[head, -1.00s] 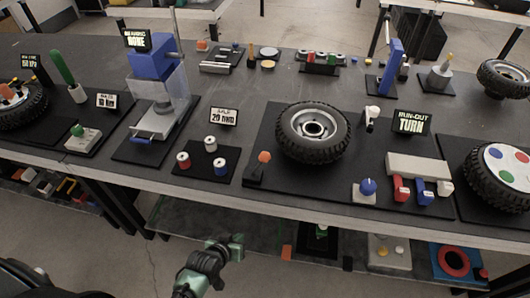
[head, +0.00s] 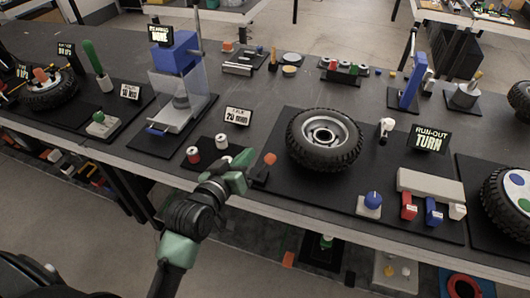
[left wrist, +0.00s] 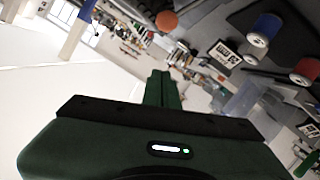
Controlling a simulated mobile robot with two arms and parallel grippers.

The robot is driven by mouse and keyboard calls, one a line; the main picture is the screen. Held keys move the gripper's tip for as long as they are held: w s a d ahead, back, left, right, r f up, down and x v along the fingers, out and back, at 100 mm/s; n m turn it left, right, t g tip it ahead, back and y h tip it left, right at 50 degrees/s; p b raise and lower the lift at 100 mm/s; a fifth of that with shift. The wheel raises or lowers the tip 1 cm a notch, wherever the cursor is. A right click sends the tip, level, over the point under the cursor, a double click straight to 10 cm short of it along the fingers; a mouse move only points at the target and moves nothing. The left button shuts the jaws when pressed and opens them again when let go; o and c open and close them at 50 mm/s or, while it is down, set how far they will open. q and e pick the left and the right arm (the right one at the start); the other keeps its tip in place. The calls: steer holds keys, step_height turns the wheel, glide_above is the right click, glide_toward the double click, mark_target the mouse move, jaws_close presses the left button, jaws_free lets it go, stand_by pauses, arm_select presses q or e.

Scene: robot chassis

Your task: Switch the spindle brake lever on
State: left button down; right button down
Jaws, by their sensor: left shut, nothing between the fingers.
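A lever with an orange ball knob (head: 269,158) on a dark base stands left of the wheel (head: 324,136) on the black mat of the run-out stand; I take it for the spindle brake lever. My left gripper (head: 245,162) is shut and empty, just left of the knob and apart from it. It hides part of the lever's base and the spools behind. In the left wrist view, the orange knob (left wrist: 166,21) appears beyond the shut fingers (left wrist: 160,88). The run-out sign (head: 431,139) reads "TURN". My right gripper is not in view.
A red spool (head: 193,156) and other spools sit close behind my left gripper. A blue knob (head: 372,200) and red, blue and white blocks line the front right. A blue press (head: 175,60) stands behind left. The bench's front edge runs below my gripper.

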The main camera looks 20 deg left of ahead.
arm_select(q)
steer(key=w+f, duration=0.1)
steer(key=w, duration=0.1)
steer(key=w+d+f+p, duration=0.1)
steer(key=w+f, duration=0.1)
steer(key=w, duration=0.1)
steer(key=w+d+f+p, duration=0.1)
steer(key=w, duration=0.2)
steer(key=shift+f, duration=0.15)
steer(key=shift+s+d+f, duration=0.2)
steer(key=shift+s+f, duration=0.15)
steer(key=shift+f, duration=0.05)
